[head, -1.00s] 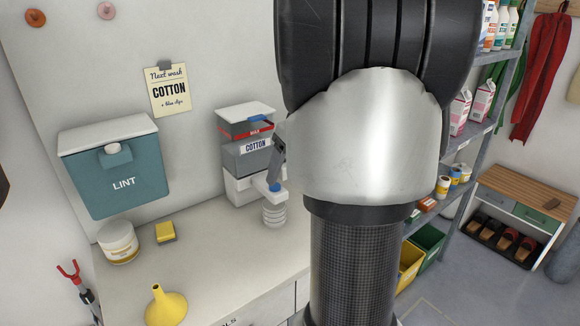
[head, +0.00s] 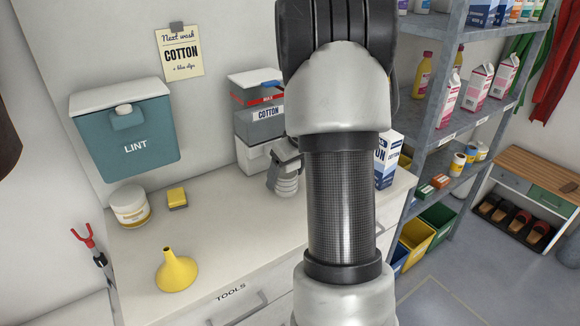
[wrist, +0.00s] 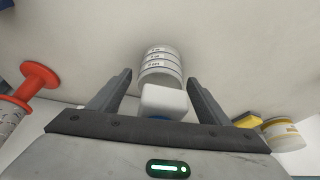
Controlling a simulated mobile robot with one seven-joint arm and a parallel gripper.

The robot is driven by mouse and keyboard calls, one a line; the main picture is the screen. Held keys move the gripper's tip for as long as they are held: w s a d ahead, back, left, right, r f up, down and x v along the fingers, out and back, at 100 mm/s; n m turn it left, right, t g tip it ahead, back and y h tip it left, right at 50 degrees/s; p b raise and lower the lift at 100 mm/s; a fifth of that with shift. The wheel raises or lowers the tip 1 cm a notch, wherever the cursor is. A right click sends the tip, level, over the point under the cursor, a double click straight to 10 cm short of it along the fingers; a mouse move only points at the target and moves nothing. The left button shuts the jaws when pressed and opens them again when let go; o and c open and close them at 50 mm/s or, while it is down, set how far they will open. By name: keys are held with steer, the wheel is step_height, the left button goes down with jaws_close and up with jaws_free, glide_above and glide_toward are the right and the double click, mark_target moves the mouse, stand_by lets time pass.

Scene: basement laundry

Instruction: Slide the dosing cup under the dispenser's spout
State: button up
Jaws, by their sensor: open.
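The dosing cup (head: 287,186) is a small, pale, ringed cup standing on the counter in front of the dispenser. In the wrist view the cup (wrist: 160,62) shows dark-lettered bands. The dispenser (head: 262,128) is a grey and white box labelled COTTON against the wall. A white block with blue below it (wrist: 165,101), likely its spout, overlaps the cup's near edge in the wrist view; I cannot tell whether the cup is directly beneath it. My gripper (wrist: 160,76) is open, fingers either side of the block and cup, with no clear contact. In the head view my gripper (head: 287,152) hides the spout.
A yellow funnel (head: 177,270), a jar (head: 130,207) and a yellow sponge (head: 177,197) stand left on the counter. A carton (head: 388,160) stands right. A red-topped tube (wrist: 38,78) is left in the wrist view. Counter in front of the cup looks clear.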

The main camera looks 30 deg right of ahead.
steer(key=shift+w+f, duration=0.15)
steer(key=shift+f, duration=0.15)
steer(key=shift+c, duration=0.3)
steer(key=c, duration=1.1)
steer(key=shift+o, duration=0.2)
steer(key=shift+s, duration=0.75)
